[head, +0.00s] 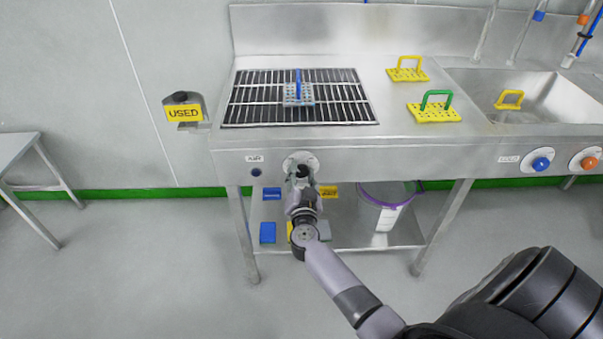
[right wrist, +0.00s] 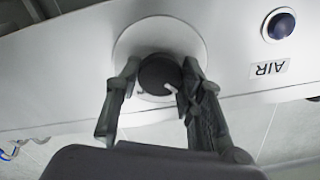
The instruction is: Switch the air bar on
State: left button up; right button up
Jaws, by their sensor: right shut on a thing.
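The air bar's knob (right wrist: 159,75) is a dark round knob with a white pointer mark, on a round pale plate (head: 300,160) on the front panel of the steel sink unit. My right gripper (right wrist: 160,82) is shut on the knob, one finger on each side of it. In the head view the right gripper (head: 302,175) reaches the panel and covers most of the knob. An AIR label (head: 254,158) and a dark round lamp (head: 256,172) are left of the knob. The slatted drain grid (head: 340,103) lies above the knob. My left gripper is not in view.
A blue-handled perforated block (head: 298,93) stands on the grid. Yellow blocks with yellow (head: 407,70) and green (head: 434,107) handles stand to the right. Blue (head: 542,163) and orange (head: 588,162) knobs are far right. A purple-rimmed bucket (head: 388,205) is on the lower shelf.

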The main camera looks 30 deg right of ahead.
jog(key=m+p, duration=0.1)
jog(key=m, duration=0.6)
jog(key=shift+f, duration=0.1)
jog(key=m, duration=0.4)
jog(key=shift+m+b, duration=0.3)
jog(key=m+b, duration=0.1)
jog(key=m, duration=0.3)
jog(key=shift+m, duration=0.4)
jog(key=o, duration=1.1)
jog(key=shift+o, duration=0.2)
